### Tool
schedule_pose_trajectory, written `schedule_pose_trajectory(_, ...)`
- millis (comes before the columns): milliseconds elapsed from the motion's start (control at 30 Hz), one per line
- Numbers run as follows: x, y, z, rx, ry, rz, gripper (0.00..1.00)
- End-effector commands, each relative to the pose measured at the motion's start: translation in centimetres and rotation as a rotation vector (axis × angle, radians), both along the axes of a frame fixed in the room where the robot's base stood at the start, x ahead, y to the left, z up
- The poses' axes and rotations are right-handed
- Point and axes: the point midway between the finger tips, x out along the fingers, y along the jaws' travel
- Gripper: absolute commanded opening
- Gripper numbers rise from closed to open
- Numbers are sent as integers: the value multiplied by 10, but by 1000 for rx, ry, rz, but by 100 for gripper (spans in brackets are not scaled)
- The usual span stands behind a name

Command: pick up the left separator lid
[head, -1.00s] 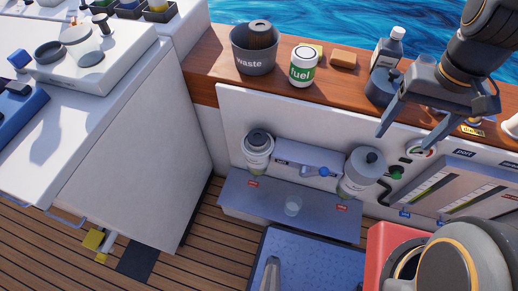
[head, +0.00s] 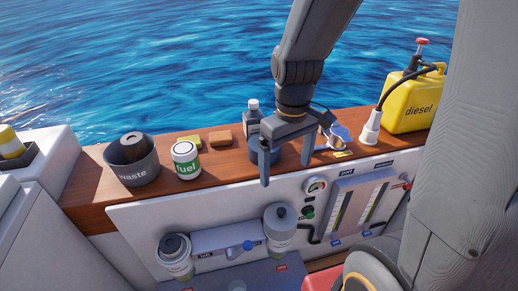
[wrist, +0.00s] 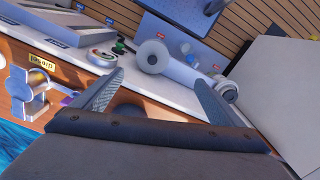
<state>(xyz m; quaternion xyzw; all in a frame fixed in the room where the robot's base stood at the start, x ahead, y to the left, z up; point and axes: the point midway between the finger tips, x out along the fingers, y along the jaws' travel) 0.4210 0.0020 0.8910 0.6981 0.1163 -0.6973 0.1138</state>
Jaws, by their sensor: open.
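The left separator (head: 178,267) stands at the lower left of the white panel, with its dark round lid (head: 172,244) on top. In the wrist view it shows at the right (wrist: 230,95), partly behind a finger. The right separator (head: 280,236) also has a dark lid (head: 279,212); it shows near the middle of the wrist view (wrist: 152,57). My gripper (head: 286,168) is open and empty, above and right of the left separator, in front of the dark bottle. Its fingers also show in the wrist view (wrist: 158,78).
A gauge (head: 315,185) is below my gripper.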

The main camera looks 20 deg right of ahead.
Motion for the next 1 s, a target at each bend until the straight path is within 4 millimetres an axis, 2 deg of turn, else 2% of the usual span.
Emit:
schedule_pose_trajectory(33,14,0,3,0,2,82,92)
schedule_pose_trajectory(267,77,-1,5,-1,1,502,92)
schedule_pose_trajectory(600,165,-1,-8,-2,0,1149,92)
schedule_pose_trajectory(800,198,-2,-20,-2,-1,1420,92)
schedule_pose_trajectory(1000,209,-2,-27,-2,-1,1521,92)
